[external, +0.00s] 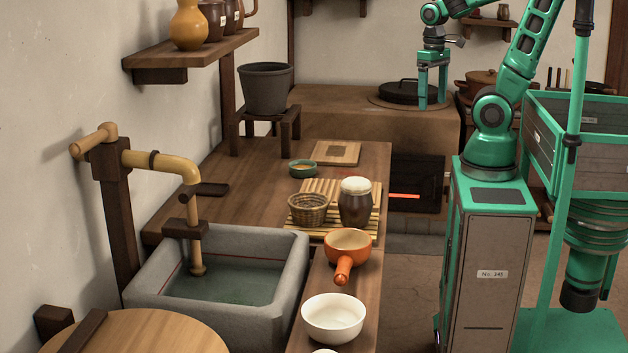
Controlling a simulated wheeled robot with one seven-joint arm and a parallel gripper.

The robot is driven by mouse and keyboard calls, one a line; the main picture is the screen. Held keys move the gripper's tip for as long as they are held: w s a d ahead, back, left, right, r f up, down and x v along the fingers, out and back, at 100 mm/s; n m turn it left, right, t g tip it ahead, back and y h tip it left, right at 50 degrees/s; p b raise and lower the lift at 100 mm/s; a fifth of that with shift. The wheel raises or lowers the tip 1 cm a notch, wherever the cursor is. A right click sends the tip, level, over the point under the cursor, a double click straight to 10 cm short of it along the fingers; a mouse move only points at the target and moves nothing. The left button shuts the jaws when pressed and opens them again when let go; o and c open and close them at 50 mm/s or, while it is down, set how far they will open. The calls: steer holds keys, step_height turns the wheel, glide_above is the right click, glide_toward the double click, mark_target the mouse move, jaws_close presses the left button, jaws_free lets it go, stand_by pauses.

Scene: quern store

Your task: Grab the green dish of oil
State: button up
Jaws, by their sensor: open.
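The green dish of oil (303,169) is a small, shallow round dish with amber liquid inside. It sits on the wooden counter (240,185), left of a square wooden board (338,153) and behind a slatted mat. My gripper (432,106) is open, with its fingers pointing down. It hangs over or in front of the dark lid on the stove at the back, well to the right of the dish and apart from it. Nothing shows between the fingers.
A wicker basket (308,209) and a dark lidded jar (355,203) stand on the slatted mat (323,187) in front of the dish. A grey bucket (266,88) stands on a stool behind it. An orange pan (347,248) and white bowl (333,318) are nearer. Counter left of the dish is mostly clear.

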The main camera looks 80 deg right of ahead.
steer(key=n+t+y, duration=0.4)
steer(key=n+y, duration=0.3)
steer(key=n, duration=0.8)
glide_toward(302, 166)
steer(key=s, duration=0.9)
steer(key=shift+s+a+f, duration=0.1)
steer(key=shift+a+f, duration=0.1)
steer(key=shift+f, duration=0.05)
steer(key=w+n+t+y, duration=0.1)
steer(key=w, duration=0.1)
steer(key=w+t+y, duration=0.1)
steer(key=w, duration=0.1)
steer(key=w+n, duration=0.1)
steer(key=w, duration=0.1)
steer(key=shift+a+f+n+t+y, duration=0.15)
steer(key=shift+f+n+t+y, duration=0.15)
steer(key=shift+t+y, duration=0.1)
steer(key=shift+w+a, duration=0.1)
steer(key=shift+w, duration=0.15)
steer(key=x, duration=0.5)
steer(key=shift+w, duration=0.1)
steer(key=shift+x, duration=2.75)
steer(key=shift+f, duration=0.1)
steer(key=c, duration=1.2)
